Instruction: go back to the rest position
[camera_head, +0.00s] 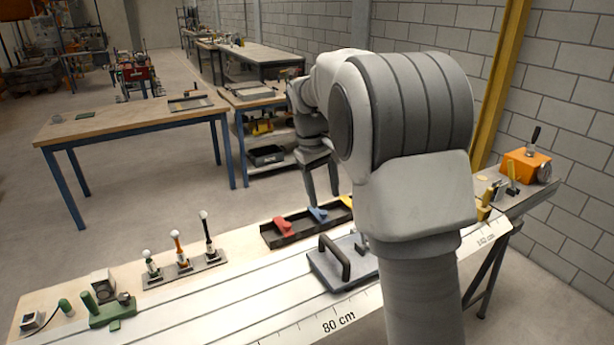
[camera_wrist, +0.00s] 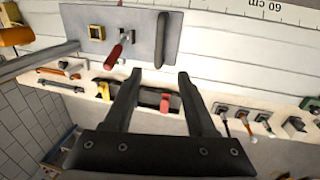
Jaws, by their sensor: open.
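My gripper (camera_head: 324,180) is at the end of my raised arm, above the far edge of the long white bench. In the wrist view my gripper (camera_wrist: 160,80) shows its two dark fingers apart with nothing held between them. Below and beyond the fingers is a grey plate (camera_wrist: 86,22) with a red-handled lever (camera_wrist: 117,52). In the head view the grey sled (camera_head: 322,267) with a dark handle (camera_head: 335,257) sits on the white bench, partly hidden by my arm.
A dark tray (camera_head: 270,238) holds red and blue pieces by the far edge. Levers with ball knobs (camera_head: 183,262) and a green device (camera_head: 112,310) stand to the left. An orange box (camera_head: 528,166) stands at the right end. A wooden table (camera_head: 130,119) stands behind.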

